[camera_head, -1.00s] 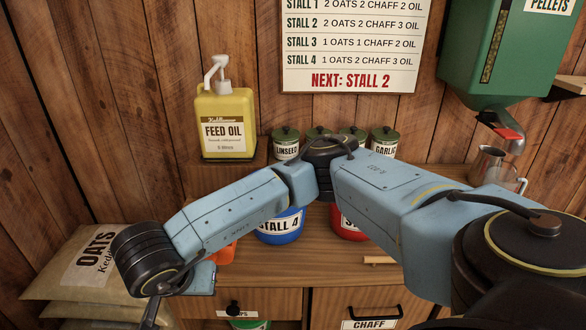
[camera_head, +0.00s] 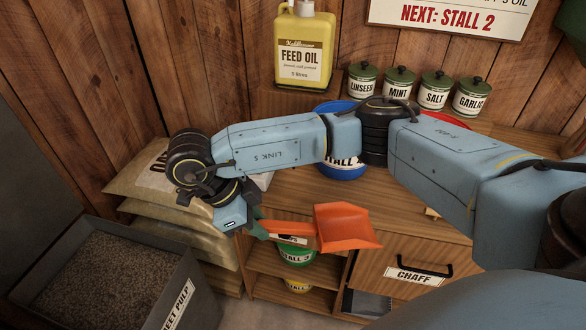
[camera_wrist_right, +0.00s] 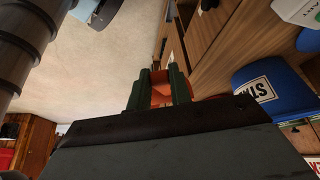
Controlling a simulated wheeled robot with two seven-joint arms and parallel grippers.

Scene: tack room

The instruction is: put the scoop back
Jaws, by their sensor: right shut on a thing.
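The orange scoop (camera_head: 345,228) is held in front of the wooden cabinet, with its wide pan toward the right in the head view. My right gripper (camera_head: 255,224) is shut on the scoop's handle end, at the left of the pan. In the right wrist view, the two dark green fingers (camera_wrist_right: 160,90) have an orange part of the scoop (camera_wrist_right: 162,96) between them. The grip itself is partly hidden by my wrist in the head view. My left gripper is not in view.
The CHAFF drawer (camera_head: 415,268) is right of the scoop. Green (camera_head: 297,256) and yellow (camera_head: 297,286) buckets stand on shelves below. A beet pulp bin (camera_head: 185,290) and stacked sacks (camera_head: 190,225) are left. A blue STALL bucket (camera_head: 340,170) and feed oil jug (camera_head: 303,50) stand behind my arm.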

